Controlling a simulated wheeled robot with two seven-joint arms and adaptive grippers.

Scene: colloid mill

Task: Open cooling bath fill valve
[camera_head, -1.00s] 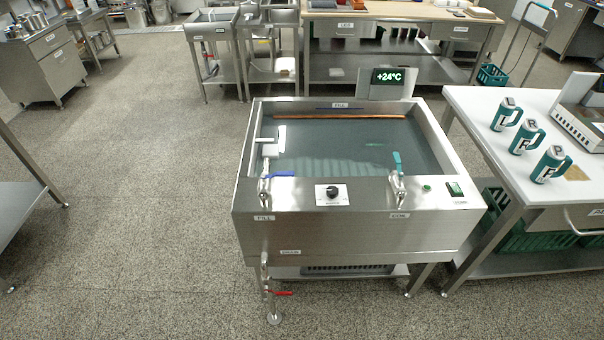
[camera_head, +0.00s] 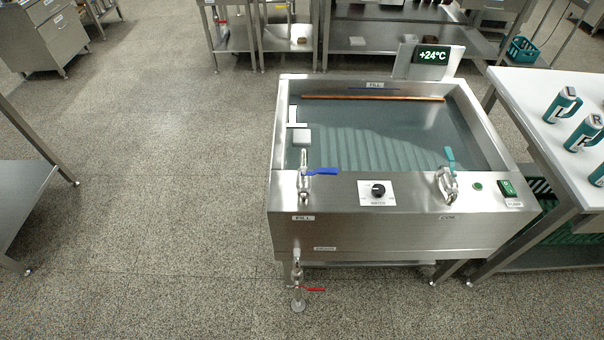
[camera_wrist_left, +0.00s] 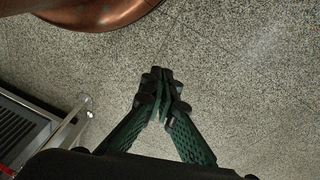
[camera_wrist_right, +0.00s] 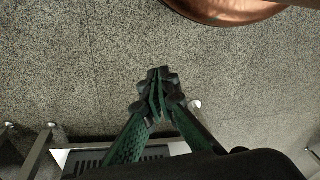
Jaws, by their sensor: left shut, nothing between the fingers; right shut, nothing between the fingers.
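The cooling bath (camera_head: 400,230) is a steel tank full of water in the head view. Its fill valve (camera_head: 304,185) stands on the left of the front ledge, above a FILL label (camera_head: 304,217). Its blue lever (camera_head: 321,172) points to the right. A second valve with a teal lever (camera_head: 449,155) stands on the right of the ledge. My left gripper (camera_wrist_left: 163,80) is shut and empty over the floor in the left wrist view. My right gripper (camera_wrist_right: 157,80) is also shut and empty over the floor. Neither gripper shows in the head view.
A drain valve with a red lever (camera_head: 314,290) hangs below the bath's front left. A dial (camera_head: 378,190) and a green switch (camera_head: 507,188) sit on the ledge.

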